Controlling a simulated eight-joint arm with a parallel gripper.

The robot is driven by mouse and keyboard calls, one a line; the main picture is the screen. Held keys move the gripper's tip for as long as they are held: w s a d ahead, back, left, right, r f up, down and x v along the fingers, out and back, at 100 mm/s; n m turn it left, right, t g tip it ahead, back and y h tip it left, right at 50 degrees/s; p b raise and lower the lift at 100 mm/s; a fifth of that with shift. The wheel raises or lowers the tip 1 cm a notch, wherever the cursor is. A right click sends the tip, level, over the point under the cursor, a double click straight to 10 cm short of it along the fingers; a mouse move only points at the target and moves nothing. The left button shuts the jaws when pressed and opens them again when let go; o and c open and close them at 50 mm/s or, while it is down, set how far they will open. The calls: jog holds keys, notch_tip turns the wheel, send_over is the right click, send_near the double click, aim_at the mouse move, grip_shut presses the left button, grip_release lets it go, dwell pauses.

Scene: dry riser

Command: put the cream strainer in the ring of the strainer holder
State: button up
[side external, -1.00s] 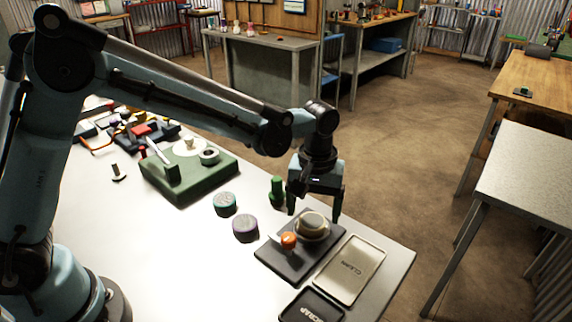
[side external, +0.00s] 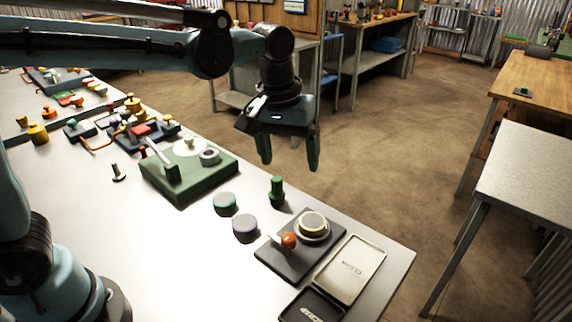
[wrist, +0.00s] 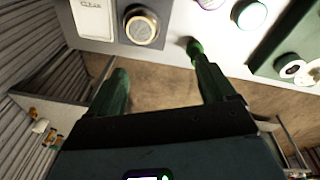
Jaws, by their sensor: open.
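The cream strainer (side external: 312,221) is a round, shallow cream piece on the strainer holder (side external: 283,262), a dark flat base with an orange knob (side external: 288,240) beside the ring. The strainer appears to sit level inside the ring; its seating depth is too small to tell. My gripper (side external: 289,166) is open and empty, raised well above the bench and apart from the strainer and holder.
The CLEAN tray (side external: 350,268) and the SCRAP tray (side external: 311,306) lie beside the holder. A green peg-shaped piece (side external: 277,191), a teal-topped disc (side external: 225,204) and a purple-rimmed disc (side external: 245,229) stand nearby. A green fixture (side external: 205,178) is farther left. The near-left bench is clear.

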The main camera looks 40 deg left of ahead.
jog(key=s+a+f+m+t, duration=0.3)
jog(key=s+a+m+t, duration=0.1)
jog(key=s+a, duration=0.6)
jog(key=shift+s+a+t, duration=0.25)
jog(key=shift+s+t, duration=0.15)
jog(key=shift+t, duration=0.4)
